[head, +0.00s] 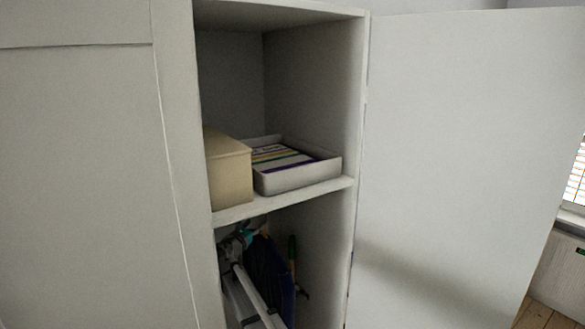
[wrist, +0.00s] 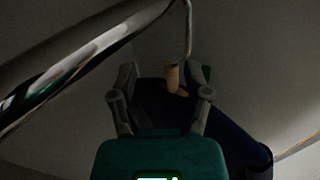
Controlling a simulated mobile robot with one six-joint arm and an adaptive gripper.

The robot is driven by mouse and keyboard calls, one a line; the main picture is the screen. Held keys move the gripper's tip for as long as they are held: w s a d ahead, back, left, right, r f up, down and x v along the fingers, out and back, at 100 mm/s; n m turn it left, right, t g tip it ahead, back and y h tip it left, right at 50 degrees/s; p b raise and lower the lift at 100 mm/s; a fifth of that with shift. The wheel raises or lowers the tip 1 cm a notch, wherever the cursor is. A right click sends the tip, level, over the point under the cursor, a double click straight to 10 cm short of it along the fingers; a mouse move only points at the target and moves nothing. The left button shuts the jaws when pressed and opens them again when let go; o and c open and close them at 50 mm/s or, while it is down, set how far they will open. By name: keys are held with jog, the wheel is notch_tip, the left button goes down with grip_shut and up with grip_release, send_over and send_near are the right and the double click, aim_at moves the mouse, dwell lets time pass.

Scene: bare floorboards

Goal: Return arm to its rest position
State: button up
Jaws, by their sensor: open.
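My gripper (wrist: 162,78) shows in the wrist view with its teal body at the bottom and two dark grey fingers spread apart. It is open. A tan, handle-like piece (wrist: 173,78) shows between and beyond the fingers; I cannot tell whether they touch it. A long dark navy thing (wrist: 235,130) passes behind the fingers to the lower right. In the head view, a small teal patch (head: 245,236) in the lower cabinet compartment may be part of my gripper. The rest of the arm cannot be told clearly there.
The cabinet's door (head: 460,150) stands open at the right. Its shelf (head: 285,200) bears a beige box (head: 230,175) and a white tray (head: 300,178) with flat printed items. Dark blue and pale long things crowd below. A shiny curved tube (wrist: 75,60) crosses the wrist view's upper left.

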jog(key=s+d+f+m+g+b, duration=0.3)
jog(key=s+d+f+m, duration=0.25)
jog(key=d+f, duration=0.2)
jog(key=s+d+f+m+g+h+b, duration=0.1)
jog(key=s+d+f+m+g+b, duration=0.25)
jog(key=d+f+m, duration=0.4)
jog(key=s+d+f+m+g+b, duration=0.35)
jog(key=s+d+f, duration=0.2)
jog(key=d, duration=0.35)
jog(key=s+d+f+m+g+y+b, duration=0.3)
jog(key=s+f+m+y+b, duration=0.1)
jog(key=s+f+m, duration=0.3)
jog(key=s+d+f+m+g+y+b, duration=0.2)
jog(key=s+f+m+b, duration=0.3)
jog(key=s+f, duration=0.5)
jog(key=shift+s+d+m+g+y, duration=0.4)
jog(key=shift+s+m+g+y, duration=0.5)
jog(key=shift+m, duration=0.25)
jog(key=shift+s, duration=0.1)
